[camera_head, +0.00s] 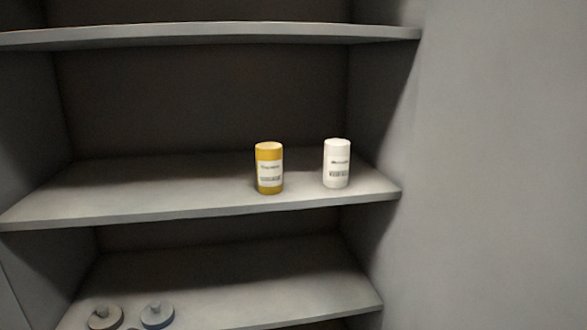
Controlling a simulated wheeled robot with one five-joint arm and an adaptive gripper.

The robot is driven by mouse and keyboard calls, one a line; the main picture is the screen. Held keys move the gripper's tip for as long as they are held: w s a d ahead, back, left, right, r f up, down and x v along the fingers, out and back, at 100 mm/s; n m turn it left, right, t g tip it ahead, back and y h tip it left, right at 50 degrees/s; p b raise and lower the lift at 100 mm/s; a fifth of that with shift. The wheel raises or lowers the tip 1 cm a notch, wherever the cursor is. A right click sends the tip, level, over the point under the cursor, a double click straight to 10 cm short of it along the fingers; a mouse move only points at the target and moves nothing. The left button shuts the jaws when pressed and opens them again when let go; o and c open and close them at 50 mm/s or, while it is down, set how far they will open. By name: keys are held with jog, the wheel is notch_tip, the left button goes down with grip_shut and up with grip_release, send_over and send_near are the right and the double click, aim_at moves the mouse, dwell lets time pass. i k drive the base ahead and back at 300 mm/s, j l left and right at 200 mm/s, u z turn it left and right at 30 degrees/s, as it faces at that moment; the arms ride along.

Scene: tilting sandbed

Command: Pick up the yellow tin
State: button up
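The yellow tin (269,168) stands upright on the middle shelf (150,190), right of the shelf's centre and close to its front edge. It is a yellow-orange cylinder with a pale label facing me. My gripper is not in view.
A white tin (337,163) stands upright to the right of the yellow tin, with a gap between them. The middle shelf's left part is clear. An upper shelf (210,36) overhangs. Round knobbed objects (157,315) lie on the lower shelf. A plain wall (500,170) is at right.

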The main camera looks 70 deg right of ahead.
aim_at(269, 155)
jog(key=z, duration=2.05)
